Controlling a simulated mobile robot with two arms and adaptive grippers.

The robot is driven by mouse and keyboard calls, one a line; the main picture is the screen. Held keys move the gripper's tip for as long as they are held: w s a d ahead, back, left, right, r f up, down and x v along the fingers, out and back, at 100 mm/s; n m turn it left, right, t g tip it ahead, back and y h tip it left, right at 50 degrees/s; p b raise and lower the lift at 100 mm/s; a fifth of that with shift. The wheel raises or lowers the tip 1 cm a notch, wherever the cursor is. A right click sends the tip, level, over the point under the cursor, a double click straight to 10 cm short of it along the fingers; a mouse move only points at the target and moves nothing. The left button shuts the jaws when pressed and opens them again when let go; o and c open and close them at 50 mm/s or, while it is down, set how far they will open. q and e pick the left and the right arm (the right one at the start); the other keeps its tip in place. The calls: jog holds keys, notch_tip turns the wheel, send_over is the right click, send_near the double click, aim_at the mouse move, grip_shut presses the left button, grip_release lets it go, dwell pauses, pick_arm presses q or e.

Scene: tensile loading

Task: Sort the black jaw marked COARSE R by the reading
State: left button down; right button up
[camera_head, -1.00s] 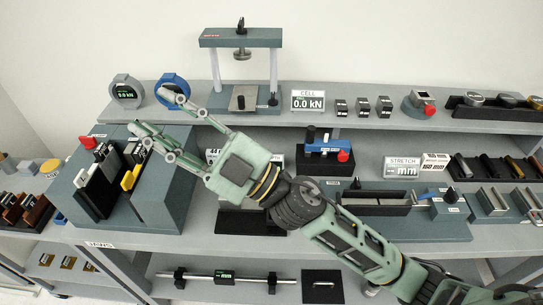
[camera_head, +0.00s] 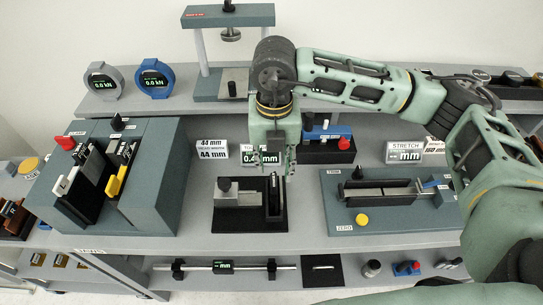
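My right gripper (camera_head: 275,172) points down over the measuring fixture (camera_head: 222,222) in the middle of the bench. Its fingers are around or just behind a dark upright piece (camera_head: 273,204) on the fixture's right side; I cannot tell if this is a jaw or part of the fixture, or whether the fingers grip it. Black jaws with a white handle (camera_head: 66,181) and a yellow handle (camera_head: 113,186) are in the blue-grey clamp block (camera_head: 160,185) at left. No COARSE R marking is legible. A small reading display (camera_head: 250,156) is partly hidden behind the gripper. My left gripper is out of view.
The stretch fixture (camera_head: 335,205) stands right of the gripper, with a yellow button (camera_head: 362,219). A blue clamp (camera_head: 325,135) sits behind. The press (camera_head: 228,18) and two round gauges (camera_head: 103,82) are on the upper shelf. My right arm crosses the upper right.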

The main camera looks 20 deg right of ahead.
aim_at(275, 181)
notch_tip(275, 181, down, 8)
jog(key=shift+r+p, duration=0.2)
jog(key=shift+p, duration=0.85)
jog(key=shift+s, duration=0.1)
grip_shut()
jog(key=shift+f, duration=0.1)
jog(key=shift+s, duration=0.15)
dwell(0.5)
jog(key=shift+c, duration=0.2)
grip_release()
